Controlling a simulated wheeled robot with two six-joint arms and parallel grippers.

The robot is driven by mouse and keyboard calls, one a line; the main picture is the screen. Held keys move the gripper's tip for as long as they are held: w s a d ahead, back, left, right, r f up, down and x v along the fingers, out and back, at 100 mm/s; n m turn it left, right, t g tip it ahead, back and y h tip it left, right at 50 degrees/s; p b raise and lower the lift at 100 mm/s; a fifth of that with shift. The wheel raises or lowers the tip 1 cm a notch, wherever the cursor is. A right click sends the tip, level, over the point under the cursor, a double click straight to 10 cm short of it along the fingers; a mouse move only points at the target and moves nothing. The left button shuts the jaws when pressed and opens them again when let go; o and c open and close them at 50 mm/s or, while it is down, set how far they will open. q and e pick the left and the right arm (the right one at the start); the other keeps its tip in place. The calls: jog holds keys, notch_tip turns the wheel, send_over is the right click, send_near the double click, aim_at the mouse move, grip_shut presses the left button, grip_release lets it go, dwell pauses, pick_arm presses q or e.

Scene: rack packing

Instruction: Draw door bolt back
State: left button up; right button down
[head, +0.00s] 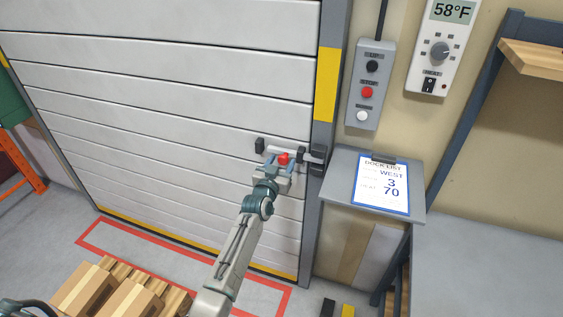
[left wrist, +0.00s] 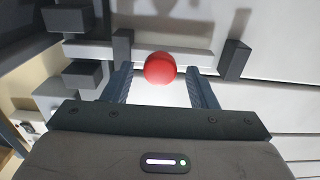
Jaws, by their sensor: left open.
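The door bolt is a grey bar (left wrist: 95,51) on the white slatted door (head: 150,110), near its right edge. It carries a round red knob (head: 283,158), which also shows in the left wrist view (left wrist: 160,68). In the left wrist view the bar passes a dark bracket (left wrist: 122,46), and its left end lies between two dark blocks at the door frame. A second bracket (left wrist: 235,60) stands apart from the bar's other end. My left gripper (head: 280,161) is open, its fingers (left wrist: 162,86) either side of the knob with gaps. My right gripper is not in view.
A control box (head: 371,85) with buttons and a thermostat (head: 435,50) hang on the wall right of the door. A grey stand (head: 340,170) with a dock list (head: 382,185) juts out nearby.

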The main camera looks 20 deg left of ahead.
aim_at(271, 150)
pick_arm(q)
jog(key=shift+w, duration=0.35)
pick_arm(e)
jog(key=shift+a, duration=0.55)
